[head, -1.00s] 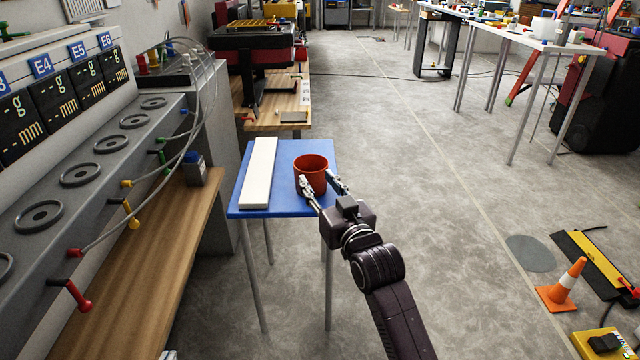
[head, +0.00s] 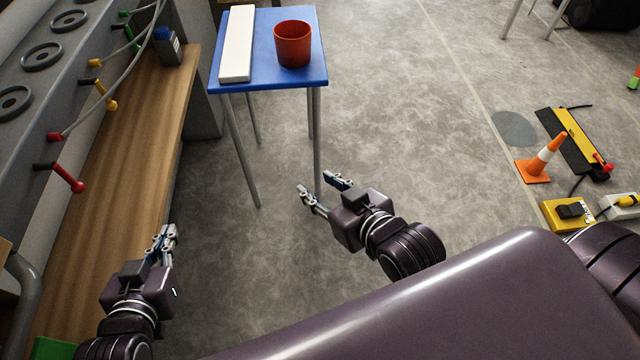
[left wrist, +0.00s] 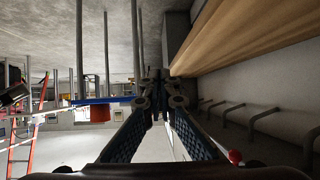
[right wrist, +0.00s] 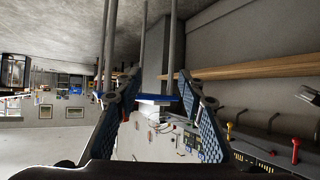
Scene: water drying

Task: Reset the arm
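My right gripper (head: 322,188) is open and empty, in front of and below the blue table, apart from it. Its spread fingers also show in the right wrist view (right wrist: 158,85). My left gripper (head: 165,238) hangs lower left beside the wooden bench. Its fingertips meet in the left wrist view (left wrist: 156,76), with nothing seen between them. The red cup (head: 293,45) stands upright on the blue table (head: 270,75), right of a white bar (head: 238,42). The cup also shows upside down in the left wrist view (left wrist: 100,114).
The wooden bench (head: 130,150) and grey panel with knobs run along the left. An orange cone (head: 541,160), a black-yellow strip (head: 575,145) and a yellow box (head: 567,214) lie on the floor at right.

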